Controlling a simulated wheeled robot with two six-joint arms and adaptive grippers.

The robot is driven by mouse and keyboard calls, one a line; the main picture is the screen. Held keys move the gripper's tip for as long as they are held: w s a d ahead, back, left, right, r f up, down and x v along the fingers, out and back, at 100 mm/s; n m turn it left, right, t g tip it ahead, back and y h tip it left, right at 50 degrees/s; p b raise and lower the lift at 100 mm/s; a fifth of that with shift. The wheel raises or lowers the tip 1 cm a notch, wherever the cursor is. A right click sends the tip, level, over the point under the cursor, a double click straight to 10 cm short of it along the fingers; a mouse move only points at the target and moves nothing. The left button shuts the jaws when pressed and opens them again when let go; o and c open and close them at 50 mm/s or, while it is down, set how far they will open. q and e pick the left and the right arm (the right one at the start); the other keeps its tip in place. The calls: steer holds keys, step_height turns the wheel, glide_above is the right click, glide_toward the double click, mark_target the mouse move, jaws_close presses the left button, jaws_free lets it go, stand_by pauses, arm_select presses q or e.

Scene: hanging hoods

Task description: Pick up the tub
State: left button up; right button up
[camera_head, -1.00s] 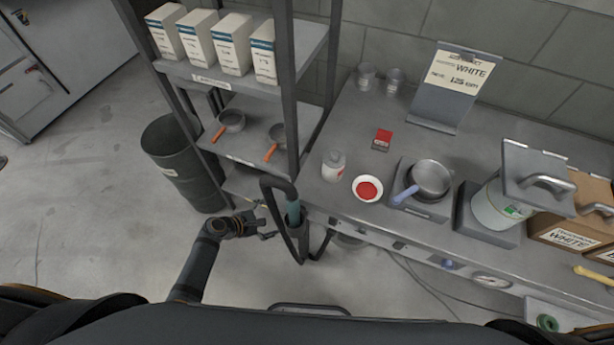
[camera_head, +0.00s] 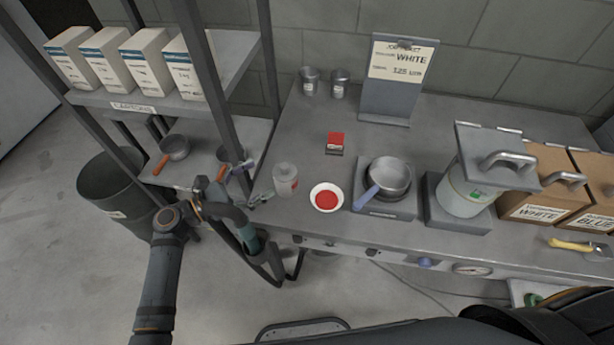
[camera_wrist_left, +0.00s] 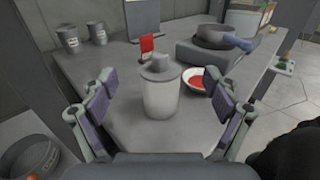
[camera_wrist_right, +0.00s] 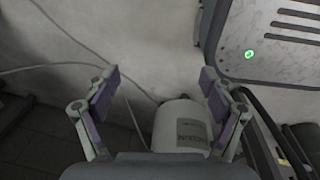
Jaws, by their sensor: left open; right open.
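The tub (camera_head: 286,180) is a small pale container with a grey lid, upright near the front left edge of the bench. In the left wrist view the tub (camera_wrist_left: 161,95) stands ahead, centred between the spread fingers. My left gripper (camera_head: 251,184) is open just left of the tub; it also shows in the left wrist view (camera_wrist_left: 158,88). No finger visibly touches the tub. My right gripper (camera_wrist_right: 160,82) is open and empty in the right wrist view, pointing down at the floor, and is out of the head view.
A white dish of red material (camera_head: 326,197) sits close right of the tub. The shelf rack's post (camera_head: 212,90) rises left of the bench. A white labelled container (camera_wrist_right: 181,127) shows below my right gripper.

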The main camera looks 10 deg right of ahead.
mark_target(276, 185)
arm_select(q)
steer(key=shift+w+d+f+b, duration=0.25)
steer(key=shift+d+f+b, duration=0.15)
steer(key=shift+f, duration=0.4)
steer(key=shift+f+b, duration=0.35)
steer(key=shift+f, duration=0.05)
steer(key=f+b, duration=0.2)
steer(key=a+f+b, duration=0.1)
steer(key=shift+s, duration=0.25)
steer(key=shift+d+f+b, duration=0.25)
steer(key=shift+f+b, duration=0.5)
steer(key=shift+b, duration=0.1)
steer(key=shift+w+d+r, duration=0.1)
steer(key=shift+w, duration=0.05)
steer(key=shift+x, duration=1.1)
steer(key=p+x, duration=0.1)
steer(key=x, duration=0.4)
steer(key=shift+c, duration=1.1)
steer(key=c, duration=0.7)
steer(key=shift+r, duration=0.1)
steer(key=shift+c, duration=0.4)
arm_select(e)
steer(key=f, duration=0.5)
steer(key=shift+s+a+f, duration=0.15)
steer(key=shift+a+f, duration=0.05)
steer(key=shift+a, duration=0.05)
